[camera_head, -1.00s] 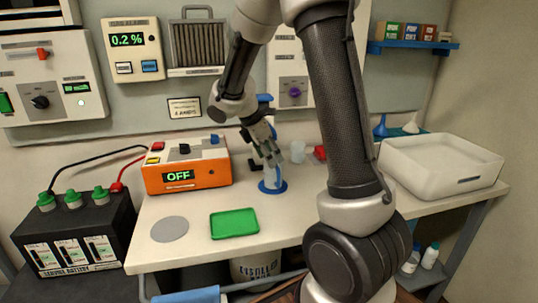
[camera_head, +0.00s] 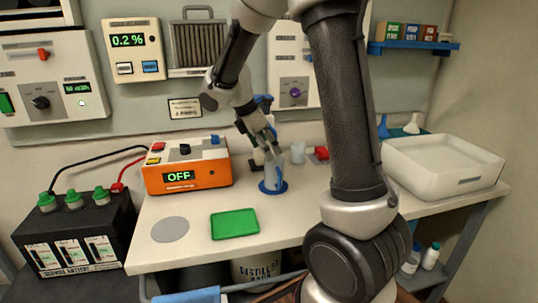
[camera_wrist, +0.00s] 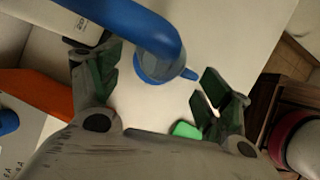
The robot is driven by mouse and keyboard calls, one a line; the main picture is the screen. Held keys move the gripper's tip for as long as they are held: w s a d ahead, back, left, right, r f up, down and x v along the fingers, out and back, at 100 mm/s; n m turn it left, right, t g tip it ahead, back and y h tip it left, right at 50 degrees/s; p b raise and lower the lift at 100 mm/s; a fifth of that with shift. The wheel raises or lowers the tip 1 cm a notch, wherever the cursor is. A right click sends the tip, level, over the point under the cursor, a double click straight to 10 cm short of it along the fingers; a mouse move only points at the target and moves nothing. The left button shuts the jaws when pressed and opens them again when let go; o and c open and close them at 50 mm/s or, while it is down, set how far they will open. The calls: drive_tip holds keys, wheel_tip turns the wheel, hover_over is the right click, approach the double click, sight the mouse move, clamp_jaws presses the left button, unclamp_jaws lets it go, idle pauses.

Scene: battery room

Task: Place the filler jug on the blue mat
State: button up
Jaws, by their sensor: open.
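The filler jug (camera_head: 270,176), with a pale, see-through body, stands upright on the round blue mat (camera_head: 283,189); its upper part is hidden behind my gripper in the head view. My gripper (camera_head: 273,142) is tilted down, just above the jug's visible body. In the wrist view, my gripper (camera_wrist: 155,90) has its fingers spread wide with a gap between them. I cannot tell whether a finger touches the jug.
An orange charger (camera_head: 187,172) stands left of the jug. A green tray (camera_head: 234,223) and a grey disc (camera_head: 170,230) lie at the front. A clear cup (camera_head: 298,152) stands behind right, and a white basin (camera_head: 442,166) stands far right. Bare bench lies around the mat.

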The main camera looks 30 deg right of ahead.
drive_tip(key=v, duration=0.8)
drive_tip(key=s+r+m+t+y, duration=0.1)
drive_tip(key=s+m+t+y, duration=0.1)
drive_tip(key=s+m, duration=0.6)
drive_tip(key=s+d+r+m+t+y, duration=0.1)
drive_tip(key=s+m+t+y, duration=0.1)
drive_tip(key=s+m, duration=0.7)
drive_tip(key=s+y, duration=0.1)
drive_tip(key=s, duration=0.6)
drive_tip(key=shift+s+r, duration=0.2)
drive_tip(key=shift+r, duration=0.2)
